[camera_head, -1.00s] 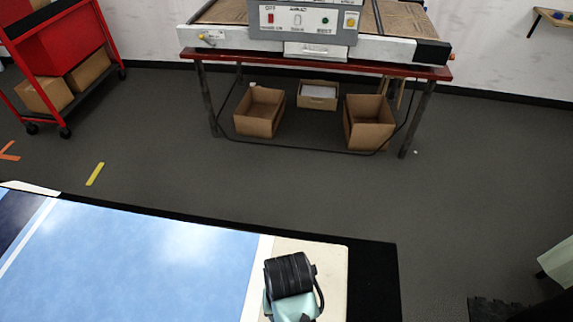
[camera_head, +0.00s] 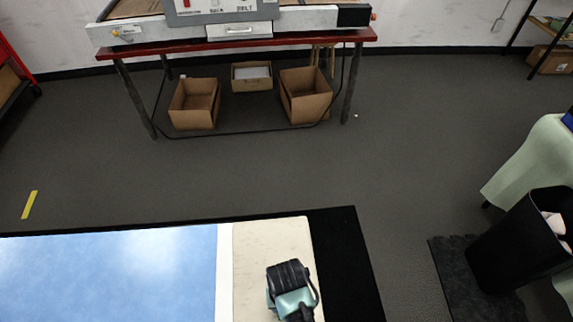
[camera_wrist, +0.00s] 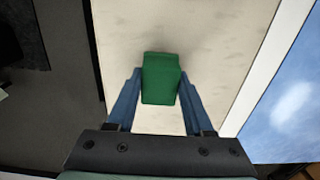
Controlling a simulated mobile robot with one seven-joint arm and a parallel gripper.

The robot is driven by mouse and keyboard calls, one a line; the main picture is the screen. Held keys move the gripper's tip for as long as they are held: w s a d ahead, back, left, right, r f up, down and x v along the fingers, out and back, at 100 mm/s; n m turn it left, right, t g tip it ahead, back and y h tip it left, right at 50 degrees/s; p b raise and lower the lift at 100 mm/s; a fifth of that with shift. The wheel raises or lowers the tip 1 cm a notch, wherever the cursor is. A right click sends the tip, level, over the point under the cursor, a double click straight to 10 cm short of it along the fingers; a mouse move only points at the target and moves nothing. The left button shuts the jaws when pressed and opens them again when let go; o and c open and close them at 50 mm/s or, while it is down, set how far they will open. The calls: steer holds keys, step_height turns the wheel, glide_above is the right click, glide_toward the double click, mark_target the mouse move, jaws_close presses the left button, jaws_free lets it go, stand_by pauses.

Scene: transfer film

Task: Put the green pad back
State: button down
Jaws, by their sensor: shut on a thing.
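The green pad (camera_wrist: 160,88) is a small green block between the two blue fingers of my gripper (camera_wrist: 161,76) in the wrist view. My gripper is shut on it. Under it lies a cream, lightly marked surface (camera_wrist: 205,30), and I cannot tell whether the pad touches it. In the head view the same cream strip (camera_head: 262,250) is at the right end of the blue sheet (camera_head: 150,270). My dark and teal wrist (camera_head: 290,285) is over that strip, and it hides the fingers and the pad there.
A black border (camera_head: 345,260) edges the table. A black bin (camera_head: 515,245) with paper in it stands on a dark mat (camera_head: 462,280) at right, beside a pale green cloth-covered table (camera_head: 530,160). A machine bench (camera_head: 240,45) with cardboard boxes beneath stands at the back. Grey floor between is clear.

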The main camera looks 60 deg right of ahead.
steer(key=shift+f, duration=0.2)
steer(key=shift+c, duration=1.4)
jaws_free()
steer(key=shift+r, duration=0.1)
step_height(320, 180, up, 12)
steer(key=p, duration=0.1)
steer(key=shift+w+r, duration=0.1)
steer(key=shift+r, duration=0.05)
